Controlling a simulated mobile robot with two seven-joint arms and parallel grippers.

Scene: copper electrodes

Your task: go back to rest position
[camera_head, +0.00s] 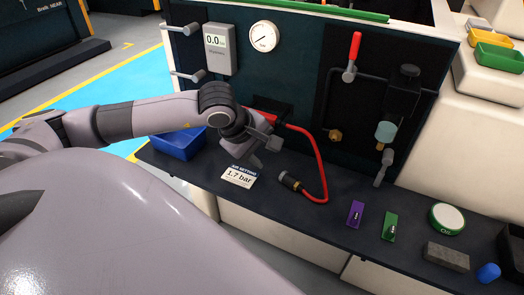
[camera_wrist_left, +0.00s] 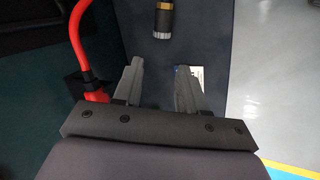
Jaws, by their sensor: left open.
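My left gripper (camera_head: 262,152) is above the dark shelf, between the blue bin and the red hose in the head view. In the left wrist view, its two grey fingers (camera_wrist_left: 157,80) stand apart with nothing between them. The left arm reaches in from the left of the head view. My right gripper is not visible.
A red hose (camera_head: 318,168) with a black and brass connector (camera_head: 290,181) lies on the shelf (camera_head: 270,206). A blue bin (camera_head: 178,146) and a "1.7 bar" card (camera_head: 239,177) are close by. Purple (camera_head: 355,213) and green (camera_head: 390,226) pieces lie farther right.

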